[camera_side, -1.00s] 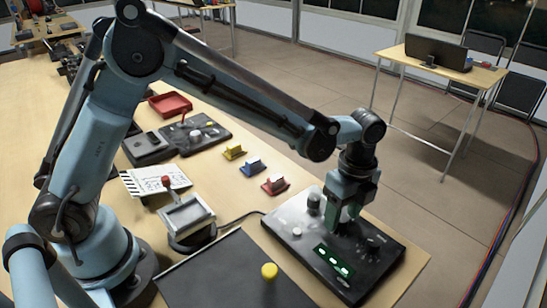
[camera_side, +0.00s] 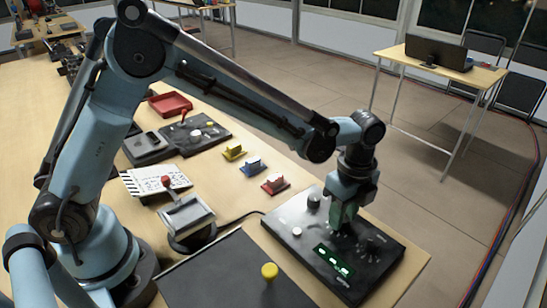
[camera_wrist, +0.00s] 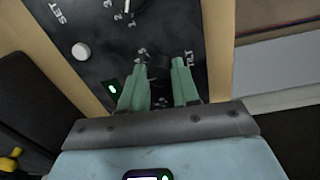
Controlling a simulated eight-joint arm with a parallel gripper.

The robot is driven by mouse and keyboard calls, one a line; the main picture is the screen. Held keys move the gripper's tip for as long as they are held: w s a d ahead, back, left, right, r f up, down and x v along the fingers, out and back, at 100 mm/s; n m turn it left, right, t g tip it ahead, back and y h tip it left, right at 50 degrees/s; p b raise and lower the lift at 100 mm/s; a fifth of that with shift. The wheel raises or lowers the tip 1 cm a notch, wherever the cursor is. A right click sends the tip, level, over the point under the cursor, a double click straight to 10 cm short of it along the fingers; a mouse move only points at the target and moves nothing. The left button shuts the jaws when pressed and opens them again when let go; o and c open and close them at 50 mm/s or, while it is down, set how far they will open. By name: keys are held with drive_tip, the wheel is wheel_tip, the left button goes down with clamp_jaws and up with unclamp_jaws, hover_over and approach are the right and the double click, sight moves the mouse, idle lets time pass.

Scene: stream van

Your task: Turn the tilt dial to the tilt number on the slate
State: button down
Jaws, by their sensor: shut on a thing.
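The black control panel (camera_side: 285,238) lies at the table's front right and carries several knobs and a green-lit display (camera_side: 333,261). My gripper (camera_side: 345,222) points down onto this panel. In the wrist view, the green fingers of my gripper (camera_wrist: 160,82) stand either side of a dark dial (camera_wrist: 158,66) and are shut on it.
Another knob (camera_side: 314,201) and a white button (camera_side: 297,231) stand on the panel. A dark pad with a yellow knob (camera_side: 269,271) lies in front.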

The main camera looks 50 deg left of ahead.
drive_tip(key=n, duration=1.1)
idle(0.3)
drive_tip(key=shift+n, duration=0.3)
drive_tip(key=c, duration=0.8)
unclamp_jaws()
drive_tip(key=r, duration=1.2)
drive_tip(key=shift+w+a+r, duration=0.1)
drive_tip(key=shift+a, duration=0.2)
drive_tip(key=s+a+n+t, duration=0.2)
drive_tip(key=s+a, duration=0.2)
drive_tip(key=a, duration=0.1)
drive_tip(key=s+a+n+t, duration=0.3)
drive_tip(key=s+a, duration=0.1)
drive_tip(key=a, duration=0.2)
drive_tip(key=s+a+f+n+t, duration=0.1)
drive_tip(key=s+a+n+t, duration=0.1)
drive_tip(key=s+a, duration=0.2)
drive_tip(key=shift+a+n+t, duration=0.3)
drive_tip(key=shift+a+t, duration=0.1)
drive_tip(key=shift+a, duration=0.8)
